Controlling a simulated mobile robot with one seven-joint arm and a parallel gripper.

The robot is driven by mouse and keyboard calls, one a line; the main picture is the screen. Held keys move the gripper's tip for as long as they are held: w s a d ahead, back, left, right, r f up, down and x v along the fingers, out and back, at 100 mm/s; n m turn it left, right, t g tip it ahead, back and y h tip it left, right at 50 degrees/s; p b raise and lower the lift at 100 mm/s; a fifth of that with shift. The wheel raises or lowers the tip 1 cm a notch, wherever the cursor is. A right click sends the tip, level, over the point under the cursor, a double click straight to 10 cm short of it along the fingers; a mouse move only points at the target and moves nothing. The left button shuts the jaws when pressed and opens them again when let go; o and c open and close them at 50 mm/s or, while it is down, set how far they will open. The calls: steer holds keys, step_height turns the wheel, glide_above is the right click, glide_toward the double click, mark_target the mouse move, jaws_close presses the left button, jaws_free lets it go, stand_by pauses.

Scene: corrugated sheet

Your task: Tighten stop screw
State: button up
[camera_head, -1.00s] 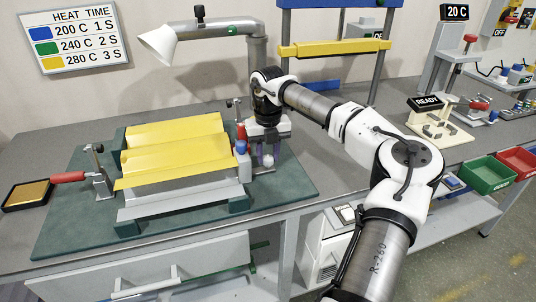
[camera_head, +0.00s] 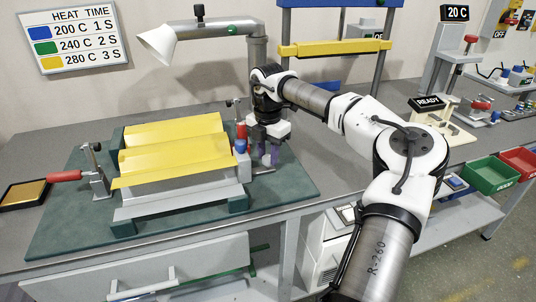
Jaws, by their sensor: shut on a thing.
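The corrugated sheet (camera_head: 172,136) is yellow and lies on a grey ridged form on the green mat (camera_head: 75,222). A grey block (camera_head: 243,170) with a blue knob (camera_head: 240,147) stands at the sheet's right end. My gripper (camera_head: 268,156) points down just right of this block, low over the mat.
A red-handled clamp (camera_head: 92,176) stands left of the sheet, and another red handle (camera_head: 241,134) stands at its right, close to my gripper. A lamp (camera_head: 160,44) hangs behind. Green (camera_head: 492,174) and red (camera_head: 520,162) bins sit at right. The front mat is clear.

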mark_target(268, 157)
steer(key=shift+m, duration=1.5)
steer(key=shift+b, duration=0.3)
steer(key=o, duration=1)
steer(key=shift+r, duration=0.1)
step_height(268, 157, up, 14)
steer(key=shift+f, duration=0.2)
